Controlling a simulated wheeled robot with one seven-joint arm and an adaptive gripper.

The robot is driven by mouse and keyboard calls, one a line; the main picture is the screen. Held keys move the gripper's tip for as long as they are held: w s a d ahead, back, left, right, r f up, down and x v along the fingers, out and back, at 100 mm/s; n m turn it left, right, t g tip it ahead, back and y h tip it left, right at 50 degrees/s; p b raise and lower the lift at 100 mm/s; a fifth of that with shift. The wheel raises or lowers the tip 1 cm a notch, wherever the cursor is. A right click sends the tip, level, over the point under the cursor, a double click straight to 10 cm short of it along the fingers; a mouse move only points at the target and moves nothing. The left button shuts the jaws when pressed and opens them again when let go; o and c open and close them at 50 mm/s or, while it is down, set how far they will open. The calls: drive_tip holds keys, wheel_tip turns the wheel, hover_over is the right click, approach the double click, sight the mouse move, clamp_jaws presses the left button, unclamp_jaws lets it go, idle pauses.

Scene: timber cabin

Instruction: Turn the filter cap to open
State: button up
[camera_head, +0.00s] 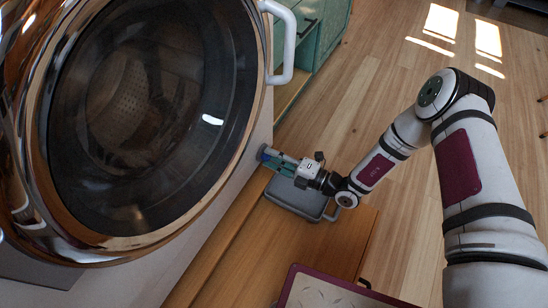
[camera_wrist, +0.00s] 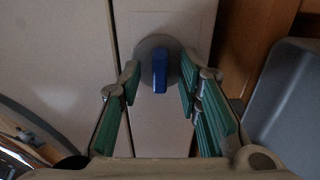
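The filter cap (camera_wrist: 147,45) is a grey disc with a raised blue grip bar (camera_wrist: 160,70), on the lower pale front of the washing machine. The bar stands upright in the wrist view. My gripper (camera_wrist: 157,82) is open, with green-padded fingers on either side of the blue bar. Gaps show between the bar and both fingers; the fingertips are close to the disc's edges, and I cannot tell if they touch it. In the head view my gripper (camera_head: 275,159) reaches the machine's front below the door, and the cap is mostly hidden there.
The machine's large round door (camera_head: 232,165) with a copper rim is shut, left of my arm. A grey tray (camera_head: 290,204) lies below my gripper on a wooden step (camera_head: 330,240). A purple-edged tray (camera_head: 293,285) is at the bottom. Open wooden floor lies right.

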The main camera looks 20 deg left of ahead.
clamp_jaws()
drive_tip(key=shift+n, duration=0.4)
drive_tip(key=n+p, duration=0.1)
drive_tip(key=n, duration=0.2)
drive_tip(key=shift+n+p, duration=0.3)
drive_tip(key=n+p, duration=0.2)
drive_tip(key=n, duration=0.2)
drive_tip(key=shift+n, duration=0.3)
drive_tip(key=n+p, duration=0.2)
drive_tip(key=n, duration=0.2)
drive_tip(key=shift+d, duration=0.1)
drive_tip(key=n+p, duration=0.2)
drive_tip(key=n, duration=0.2)
drive_tip(key=shift+n, duration=0.4)
drive_tip(key=shift+p, duration=0.3)
unclamp_jaws()
